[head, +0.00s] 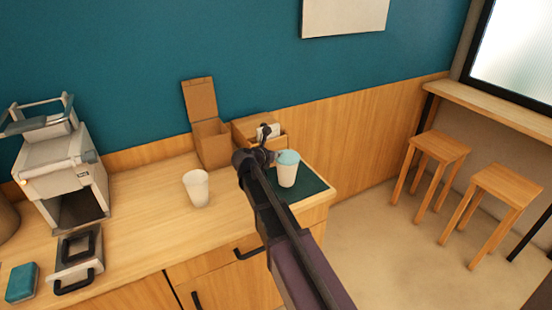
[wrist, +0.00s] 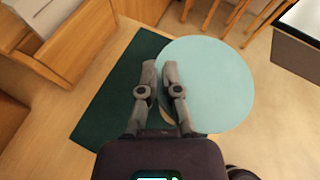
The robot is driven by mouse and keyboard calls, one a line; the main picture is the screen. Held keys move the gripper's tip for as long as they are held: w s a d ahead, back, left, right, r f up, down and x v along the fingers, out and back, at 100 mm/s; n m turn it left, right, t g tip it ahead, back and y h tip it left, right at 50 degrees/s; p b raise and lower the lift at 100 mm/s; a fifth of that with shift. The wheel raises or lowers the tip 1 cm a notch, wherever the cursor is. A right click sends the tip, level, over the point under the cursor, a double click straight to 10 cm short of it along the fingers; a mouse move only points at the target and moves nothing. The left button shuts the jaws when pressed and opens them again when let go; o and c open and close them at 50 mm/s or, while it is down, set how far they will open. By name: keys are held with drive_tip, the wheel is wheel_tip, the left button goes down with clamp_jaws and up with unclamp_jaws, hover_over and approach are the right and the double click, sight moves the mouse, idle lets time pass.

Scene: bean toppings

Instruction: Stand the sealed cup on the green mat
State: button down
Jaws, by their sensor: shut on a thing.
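The sealed cup (head: 288,175) is white with a pale teal lid. It is upright over the green mat (head: 316,187) at the counter's right end; I cannot tell whether its base touches the mat. My gripper (head: 272,155) is at the cup's upper left side, shut on it. In the wrist view, the round lid (wrist: 218,85) lies under and to the right of my gripper (wrist: 172,68), hiding most of the cup body. The mat (wrist: 118,98) shows to the left of the lid there.
A white open cup (head: 196,190) stands left of my arm. An open cardboard box (head: 211,146) and a wooden holder (head: 245,128) stand behind, near the wall. A machine (head: 62,175) is at the left. The counter's right edge is close to the mat.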

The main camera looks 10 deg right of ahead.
drive_tip(key=shift+w+f, duration=0.15)
drive_tip(key=shift+w, duration=1.3)
drive_tip(key=shift+w+f+b, duration=0.3)
drive_tip(key=shift+f+b, duration=0.6)
drive_tip(key=shift+b, duration=0.1)
drive_tip(key=shift+w+f+b, duration=0.25)
drive_tip(key=shift+f+b, duration=0.65)
drive_tip(key=shift+b, duration=0.05)
drive_tip(key=shift+f, duration=0.1)
drive_tip(key=c, duration=0.8)
unclamp_jaws()
